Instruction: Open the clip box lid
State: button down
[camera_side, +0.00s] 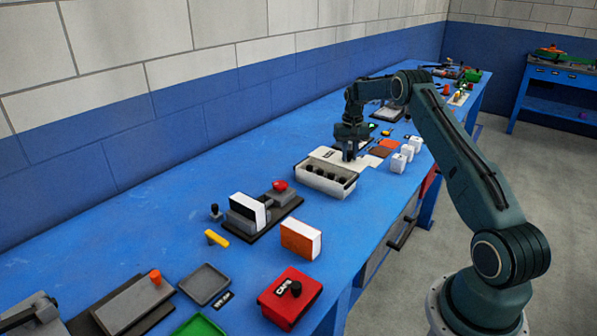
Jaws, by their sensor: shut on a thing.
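The clip box is a pale open-topped box (312,181) in the middle of the bench, with several dark pieces showing inside. A whitish flat panel, which looks like its lid (322,153), lies behind the box's opening with a dark label on it. Whether it is flat or tilted is hard to tell. My gripper (349,158) points down at the right part of this lid, at the box's back edge. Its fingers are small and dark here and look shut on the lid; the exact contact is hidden.
White blocks (398,163) stand right of the box. A black base with a white-faced block (247,211) and red button (280,186) is to its left. An orange-and-white block (300,239) and red box (290,297) stand nearer. Bare blue bench (130,235) lies along the wall.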

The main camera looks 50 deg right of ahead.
jog(key=shift+d, duration=0.45)
jog(key=c, duration=1.3)
grip_release()
jog(key=shift+o, duration=0.2)
notch_tip(320, 180, up, 14)
